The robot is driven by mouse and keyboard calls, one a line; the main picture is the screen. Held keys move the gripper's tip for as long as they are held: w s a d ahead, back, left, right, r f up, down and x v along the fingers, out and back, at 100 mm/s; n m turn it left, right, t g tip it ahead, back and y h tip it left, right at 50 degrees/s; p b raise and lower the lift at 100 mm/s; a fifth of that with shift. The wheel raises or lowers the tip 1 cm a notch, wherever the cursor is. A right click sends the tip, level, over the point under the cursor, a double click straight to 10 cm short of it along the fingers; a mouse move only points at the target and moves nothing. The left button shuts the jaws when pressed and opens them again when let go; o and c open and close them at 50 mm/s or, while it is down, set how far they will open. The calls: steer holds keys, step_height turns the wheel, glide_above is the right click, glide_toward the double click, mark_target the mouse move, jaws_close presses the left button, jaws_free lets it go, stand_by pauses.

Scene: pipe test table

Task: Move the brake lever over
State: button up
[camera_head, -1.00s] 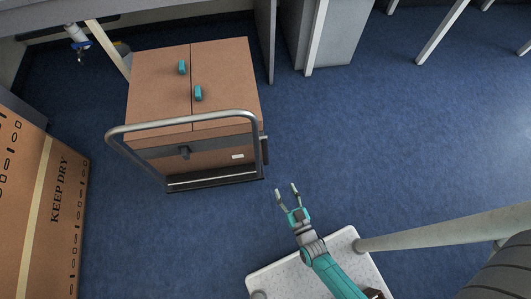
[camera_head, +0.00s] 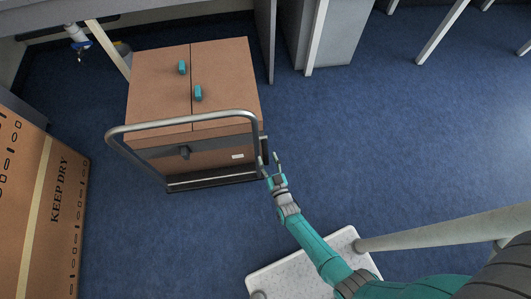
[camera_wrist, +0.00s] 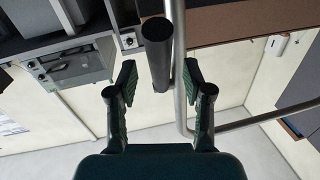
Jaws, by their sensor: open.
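The brake lever (camera_head: 264,143) is a short dark bar at the right post of the cart's handle, in the head view. My gripper (camera_head: 269,160) is at its lower end, with both fingers apart. In the wrist view, a dark round-ended bar, which looks like the lever (camera_wrist: 157,48), points toward the camera between the open fingers of my gripper (camera_wrist: 158,85). The fingers stand on either side of it, with gaps. I cannot tell whether either finger touches it. The cart's grey tubular handle (camera_head: 185,120) runs close beside the lever.
The cart carries brown boxes (camera_head: 222,70) with teal handles. A large carton (camera_head: 40,205) marked KEEP DRY stands at the left. Grey cabinet panels (camera_head: 340,35) stand at the back. Blue floor (camera_head: 400,130) is clear to the right.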

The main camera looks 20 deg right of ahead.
mark_target(267, 156)
steer(key=shift+w+d, duration=0.15)
steer(key=shift+w, duration=1.4)
jaws_close()
